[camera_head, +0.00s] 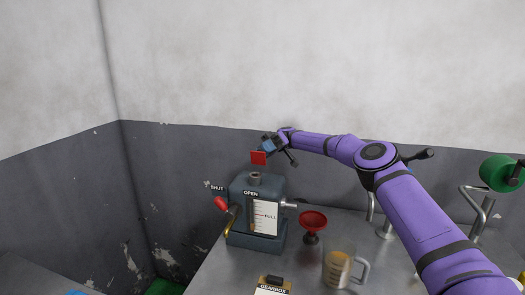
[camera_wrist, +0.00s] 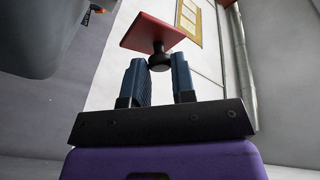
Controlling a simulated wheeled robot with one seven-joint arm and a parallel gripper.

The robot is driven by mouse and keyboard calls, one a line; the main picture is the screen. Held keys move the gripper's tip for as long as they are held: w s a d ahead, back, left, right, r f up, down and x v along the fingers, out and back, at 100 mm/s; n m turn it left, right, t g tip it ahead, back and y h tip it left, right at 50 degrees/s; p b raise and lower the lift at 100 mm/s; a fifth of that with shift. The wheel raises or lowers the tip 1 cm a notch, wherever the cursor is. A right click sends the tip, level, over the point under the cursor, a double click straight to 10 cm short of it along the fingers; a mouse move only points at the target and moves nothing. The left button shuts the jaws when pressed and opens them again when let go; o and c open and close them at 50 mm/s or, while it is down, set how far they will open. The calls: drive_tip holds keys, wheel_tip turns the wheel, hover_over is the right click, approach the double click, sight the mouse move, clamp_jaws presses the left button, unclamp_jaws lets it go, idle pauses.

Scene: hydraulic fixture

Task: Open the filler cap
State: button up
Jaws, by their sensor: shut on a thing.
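The filler cap, a red square plate (camera_head: 258,158) with a black knob, is in the air just above the filler neck (camera_head: 255,178) of the grey tank (camera_head: 240,187). A small gap shows between plate and neck, and the plate is tilted. My gripper (camera_head: 271,146) comes from the right and is shut on the cap's knob. In the wrist view the black knob (camera_wrist: 159,61) sits between the blue fingertips (camera_wrist: 160,68), with the red plate (camera_wrist: 152,32) beyond it. Whether a hinge joins the cap to the tank cannot be seen.
The tank has a FULL gauge (camera_head: 265,217), OPEN and SHUT labels, and a red-handled lever (camera_head: 221,204) at its left. A red funnel (camera_head: 313,222) and a jug (camera_head: 338,268) of amber liquid stand to its right. A GEARBOX label (camera_head: 273,287) is in front. Pipes and a green wheel (camera_head: 499,173) are far right.

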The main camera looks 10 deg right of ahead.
drive_tip(key=shift+w+d+f+m+g+y, duration=0.15)
drive_tip(key=shift+w+f+m+g+y, duration=0.25)
drive_tip(key=shift+g+y, duration=0.35)
drive_tip(key=shift+w+d+f+m+g+y, duration=0.15)
drive_tip(key=shift+w+f+m+g+y, duration=0.2)
drive_tip(key=shift+f+g+y, duration=0.25)
drive_tip(key=shift+r+y, duration=0.1)
drive_tip(key=shift+y, duration=0.25)
drive_tip(key=o, duration=0.9)
